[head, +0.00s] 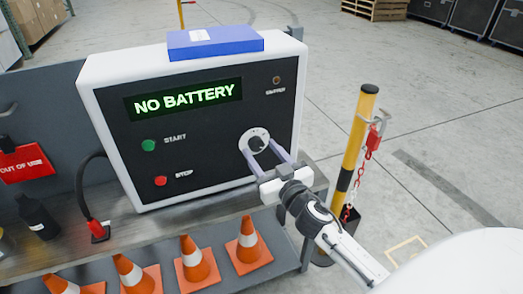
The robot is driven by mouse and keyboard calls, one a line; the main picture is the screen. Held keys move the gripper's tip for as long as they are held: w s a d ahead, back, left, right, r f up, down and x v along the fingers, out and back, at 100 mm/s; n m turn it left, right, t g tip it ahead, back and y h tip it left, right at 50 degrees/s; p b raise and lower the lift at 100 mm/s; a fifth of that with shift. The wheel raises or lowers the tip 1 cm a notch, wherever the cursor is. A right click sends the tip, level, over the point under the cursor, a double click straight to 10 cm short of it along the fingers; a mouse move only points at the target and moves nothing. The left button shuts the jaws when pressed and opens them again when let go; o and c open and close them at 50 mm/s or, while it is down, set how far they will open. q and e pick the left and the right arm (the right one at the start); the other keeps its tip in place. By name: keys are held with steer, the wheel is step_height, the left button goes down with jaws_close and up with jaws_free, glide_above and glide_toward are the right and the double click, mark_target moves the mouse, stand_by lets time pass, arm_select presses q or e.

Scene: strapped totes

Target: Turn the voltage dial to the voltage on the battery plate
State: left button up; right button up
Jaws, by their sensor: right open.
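The charger (220,110) is a white box with a dark front panel, standing on a bench. Its green display (184,98) reads "NO BATTERY". The round voltage dial (254,136) is at the panel's right side. My right gripper (262,148) is open in front of the dial, with its two fingers at either side of the dial's lower part. I cannot tell whether the fingers touch it. A green START button (149,145) and a red STOP button (161,181) are on the left of the panel. No battery plate can be made out. My left gripper is not in view.
A blue box (214,42) lies on top of the charger. Several orange cones (197,262) stand below the bench edge. A yellow-black post (356,150) with a red-white chain stands at the right. A black bottle (37,217) and a red connector (97,229) are at the left.

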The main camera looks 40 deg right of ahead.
steer(key=shift+w+d, duration=0.1)
steer(key=shift+w, duration=0.3)
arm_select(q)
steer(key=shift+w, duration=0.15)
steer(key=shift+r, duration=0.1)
arm_select(e)
steer(key=c, duration=1)
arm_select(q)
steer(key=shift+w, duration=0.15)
arm_select(e)
steer(key=shift+c, duration=0.2)
